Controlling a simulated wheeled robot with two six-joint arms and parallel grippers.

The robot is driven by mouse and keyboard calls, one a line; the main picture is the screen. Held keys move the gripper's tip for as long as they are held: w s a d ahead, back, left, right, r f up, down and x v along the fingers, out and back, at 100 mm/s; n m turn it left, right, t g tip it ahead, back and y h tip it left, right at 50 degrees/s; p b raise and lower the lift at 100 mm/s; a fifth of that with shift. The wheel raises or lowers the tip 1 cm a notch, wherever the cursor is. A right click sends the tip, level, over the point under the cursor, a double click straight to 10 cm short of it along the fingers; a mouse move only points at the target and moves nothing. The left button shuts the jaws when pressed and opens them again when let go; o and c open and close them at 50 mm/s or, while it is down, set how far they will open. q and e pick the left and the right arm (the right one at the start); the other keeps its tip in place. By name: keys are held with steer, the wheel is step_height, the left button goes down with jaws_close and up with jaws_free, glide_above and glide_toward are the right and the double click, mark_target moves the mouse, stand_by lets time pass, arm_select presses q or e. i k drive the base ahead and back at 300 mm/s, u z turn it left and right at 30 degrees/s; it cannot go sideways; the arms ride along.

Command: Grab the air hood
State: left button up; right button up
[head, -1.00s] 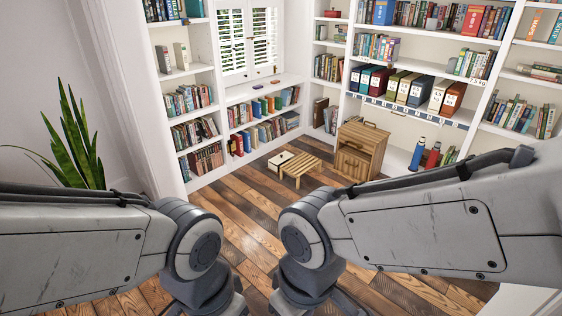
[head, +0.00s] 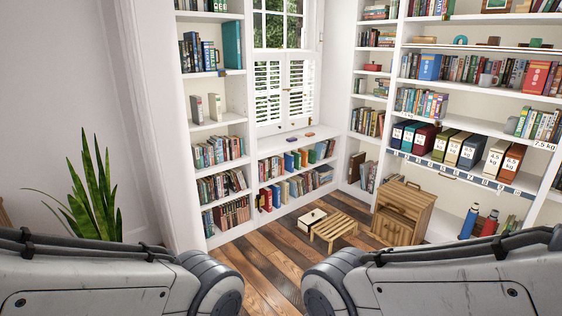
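I cannot make out an air hood in the head view. Both of my arms come in along the bottom edge, one from each side, with only their upper links showing. My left gripper and my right gripper are both below the picture, so I cannot see whether they hold anything.
Ahead are white bookshelves (head: 197,130) and a shuttered window (head: 283,92). Labelled binders (head: 471,151) fill a right shelf. A plant (head: 97,205) stands left.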

mark_target(308, 219)
steer(key=i, duration=5.3)
steer(key=z, duration=0.1)
